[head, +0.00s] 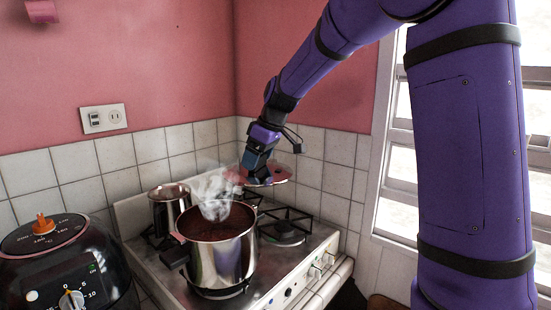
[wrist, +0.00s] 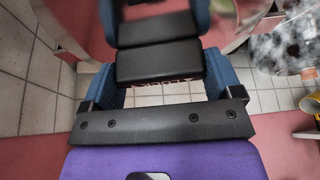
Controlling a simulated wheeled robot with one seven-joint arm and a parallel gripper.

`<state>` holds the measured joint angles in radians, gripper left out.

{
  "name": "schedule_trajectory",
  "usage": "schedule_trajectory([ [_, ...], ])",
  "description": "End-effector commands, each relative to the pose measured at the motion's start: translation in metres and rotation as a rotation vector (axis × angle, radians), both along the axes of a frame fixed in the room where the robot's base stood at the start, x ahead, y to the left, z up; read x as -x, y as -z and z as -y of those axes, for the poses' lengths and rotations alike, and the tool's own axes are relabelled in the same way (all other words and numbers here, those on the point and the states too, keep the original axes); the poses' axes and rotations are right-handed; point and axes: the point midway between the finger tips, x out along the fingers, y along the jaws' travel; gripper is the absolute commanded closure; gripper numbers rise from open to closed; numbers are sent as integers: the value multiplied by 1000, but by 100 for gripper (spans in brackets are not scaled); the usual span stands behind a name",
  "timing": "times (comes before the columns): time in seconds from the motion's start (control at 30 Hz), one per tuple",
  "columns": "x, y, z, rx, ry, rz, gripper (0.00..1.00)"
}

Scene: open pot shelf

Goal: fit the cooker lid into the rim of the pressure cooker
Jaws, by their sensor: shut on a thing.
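The pressure cooker (head: 222,254) is a shiny steel pot with a dark side handle. It stands open on the stove, with reddish-brown contents and steam rising at its back left. My gripper (head: 257,176) is shut on the cooker lid (head: 281,174), a round shiny disc that reflects the pink wall. The lid is held above the stove, behind and to the right of the cooker, apart from its rim. In the wrist view, a black handle piece (wrist: 160,62) sits between the blue fingers of my gripper (wrist: 160,74). The lid's underside is hidden.
A smaller steel pot (head: 170,208) stands behind the cooker at the left. A bare burner grate (head: 286,235) lies to the right. A black appliance with dials (head: 62,262) stands at the front left. Tiled walls close the back corner.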

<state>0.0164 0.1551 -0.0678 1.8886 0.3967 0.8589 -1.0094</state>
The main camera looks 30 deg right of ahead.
Motion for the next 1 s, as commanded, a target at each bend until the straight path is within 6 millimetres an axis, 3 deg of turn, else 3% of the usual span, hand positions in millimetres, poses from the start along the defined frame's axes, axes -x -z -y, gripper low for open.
schedule_trajectory([
  [0.03,8,-3,-20,-1,-58,2,53],
  [0.2,35,-7,-79,1,-246,5,53],
  [0.4,63,-9,-124,7,-401,9,53],
  [0.6,74,-9,-140,11,-460,10,53],
  [1.0,74,16,-141,11,-463,8,53],
])
